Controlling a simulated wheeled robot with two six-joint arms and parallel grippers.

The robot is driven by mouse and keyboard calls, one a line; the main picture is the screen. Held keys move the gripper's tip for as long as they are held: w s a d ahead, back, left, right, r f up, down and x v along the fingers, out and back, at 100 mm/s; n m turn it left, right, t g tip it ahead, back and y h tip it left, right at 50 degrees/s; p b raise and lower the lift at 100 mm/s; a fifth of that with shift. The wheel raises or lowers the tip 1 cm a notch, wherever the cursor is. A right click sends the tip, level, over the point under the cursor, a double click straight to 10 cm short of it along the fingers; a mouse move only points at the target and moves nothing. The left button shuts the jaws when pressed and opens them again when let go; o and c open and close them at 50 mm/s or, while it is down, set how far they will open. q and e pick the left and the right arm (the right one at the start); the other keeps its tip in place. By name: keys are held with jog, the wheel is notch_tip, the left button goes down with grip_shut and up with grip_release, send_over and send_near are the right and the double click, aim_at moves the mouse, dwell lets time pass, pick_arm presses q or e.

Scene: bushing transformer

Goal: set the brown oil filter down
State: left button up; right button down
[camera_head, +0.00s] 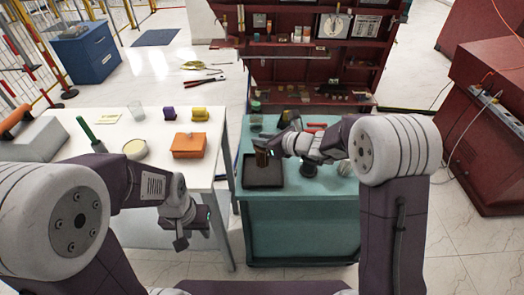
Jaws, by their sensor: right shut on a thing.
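The brown oil filter (262,157) is a small dark brown cylinder, upright in the jaws of my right gripper (268,153). It is over the dark tray (250,183) on the green cabinet top. I cannot tell whether its base touches the tray. My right gripper is shut on it, reaching in from the right, and partly hides it. My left gripper (194,238) hangs in front of the white table's near edge, empty, with its fingers apart.
The white table (97,130) holds an orange box (189,145), a round dish (135,149), a glass (136,111) and small purple and yellow items. On the green cabinet (300,215), a green-lidded jar (256,122) and other items stand behind the tray. A red shelf (310,60) stands behind.

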jog(key=shift+w+f, duration=0.15)
jog(key=shift+f, duration=1.9)
jog(key=shift+f+b, duration=0.1)
jog(key=shift+b, duration=0.3)
jog(key=c, duration=1.3)
grip_release()
jog(key=shift+r+p, duration=0.25)
jog(key=shift+p, duration=0.05)
jog(key=v, duration=1.2)
jog(key=shift+f, duration=0.15)
